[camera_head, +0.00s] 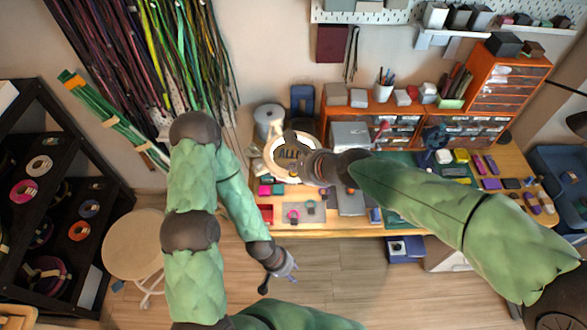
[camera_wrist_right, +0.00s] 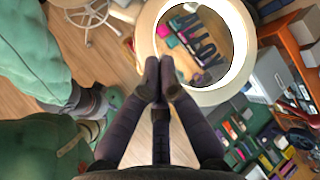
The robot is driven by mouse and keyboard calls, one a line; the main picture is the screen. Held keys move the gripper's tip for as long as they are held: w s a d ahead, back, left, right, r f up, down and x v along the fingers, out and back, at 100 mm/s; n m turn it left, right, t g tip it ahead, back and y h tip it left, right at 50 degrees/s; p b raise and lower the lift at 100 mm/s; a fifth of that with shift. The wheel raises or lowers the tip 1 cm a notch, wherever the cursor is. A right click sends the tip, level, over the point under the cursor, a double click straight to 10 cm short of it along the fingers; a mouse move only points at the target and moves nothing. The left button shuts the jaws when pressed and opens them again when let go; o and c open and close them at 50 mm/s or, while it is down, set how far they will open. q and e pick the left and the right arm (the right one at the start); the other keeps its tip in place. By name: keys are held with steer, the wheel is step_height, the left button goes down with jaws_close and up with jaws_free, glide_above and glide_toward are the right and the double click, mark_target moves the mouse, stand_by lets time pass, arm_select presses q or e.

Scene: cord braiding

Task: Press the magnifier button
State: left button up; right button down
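The magnifier is a white ring with a round lens. In the head view the magnifier (camera_head: 268,158) stands over the back left part of the workbench. In the right wrist view its white ring (camera_wrist_right: 245,48) fills the upper middle, with bench items showing through the lens. I cannot make out its button. My right gripper (camera_head: 289,152) overlaps the ring in the head view. In the right wrist view the right gripper's fingertips (camera_wrist_right: 158,72) are together, empty, at the ring's lower left edge; contact is unclear. My left gripper (camera_head: 286,268) hangs low in front of the bench, too small to read.
The wooden workbench (camera_head: 345,229) carries a grey sheet, coloured blocks and a green mat. Orange drawers (camera_head: 507,82) stand at the back right. A round stool (camera_head: 135,245) and a black spool rack (camera_head: 90,262) are at left.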

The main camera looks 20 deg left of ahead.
mark_target(295, 176)
steer(key=shift+r, duration=0.35)
step_height(295, 176, up, 5)
steer(key=p, duration=0.5)
steer(key=shift+r+p, duration=0.1)
steer(key=shift+p, duration=0.3)
stand_by(0.3)
